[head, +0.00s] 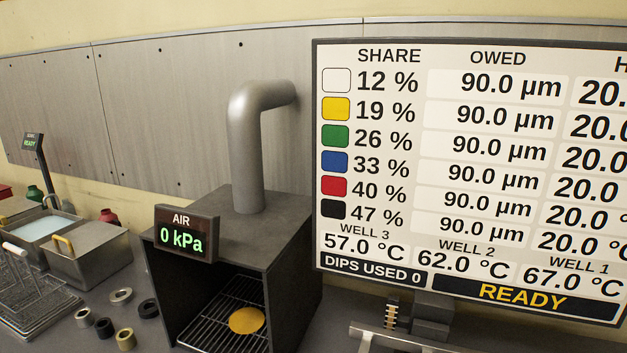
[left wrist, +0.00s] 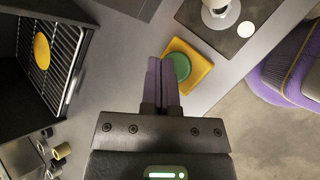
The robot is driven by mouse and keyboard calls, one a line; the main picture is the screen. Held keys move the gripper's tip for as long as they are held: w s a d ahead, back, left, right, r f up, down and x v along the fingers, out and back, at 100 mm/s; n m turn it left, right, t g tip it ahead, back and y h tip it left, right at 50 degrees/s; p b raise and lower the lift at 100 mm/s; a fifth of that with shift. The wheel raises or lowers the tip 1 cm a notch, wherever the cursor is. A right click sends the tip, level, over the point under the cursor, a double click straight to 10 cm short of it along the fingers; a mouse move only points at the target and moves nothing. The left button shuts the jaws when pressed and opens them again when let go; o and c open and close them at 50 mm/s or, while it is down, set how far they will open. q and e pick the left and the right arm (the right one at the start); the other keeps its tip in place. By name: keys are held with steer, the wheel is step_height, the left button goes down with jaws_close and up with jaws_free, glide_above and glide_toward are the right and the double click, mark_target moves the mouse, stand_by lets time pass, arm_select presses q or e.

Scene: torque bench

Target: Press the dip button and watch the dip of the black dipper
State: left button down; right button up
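In the left wrist view, my left gripper (left wrist: 162,84) points away from the camera with its two fingers together and nothing seen between them. Beside the fingertips is a yellow square piece (left wrist: 201,70) with a green round disc (left wrist: 180,66) on it; I cannot tell whether this is the dip button. I cannot make out the black dipper in either view. The large board (head: 440,180) in the head view reads READY, DIPS USED 0, and has a black swatch (head: 333,209) at 47 %. My right gripper is not in view.
A dark box oven (head: 262,240) with a pipe holds a yellow disc (head: 247,320) on a rack; its AIR display (head: 187,234) reads 0 kPa. Left are a tank of pale liquid (head: 48,228), a metal box (head: 92,258), wire racks (head: 35,300) and several loose rings (head: 121,295).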

arm_select(q)
steer(key=shift+f, duration=0.45)
steer(key=shift+f+b, duration=0.4)
steer(key=shift+f, duration=0.15)
stand_by(0.5)
steer(key=shift+r, duration=0.1)
steer(key=shift+r+p, duration=0.9)
steer(key=shift+p, duration=0.25)
step_height(320, 180, up, 6)
steer(key=p, duration=0.6)
steer(key=shift+p, duration=0.4)
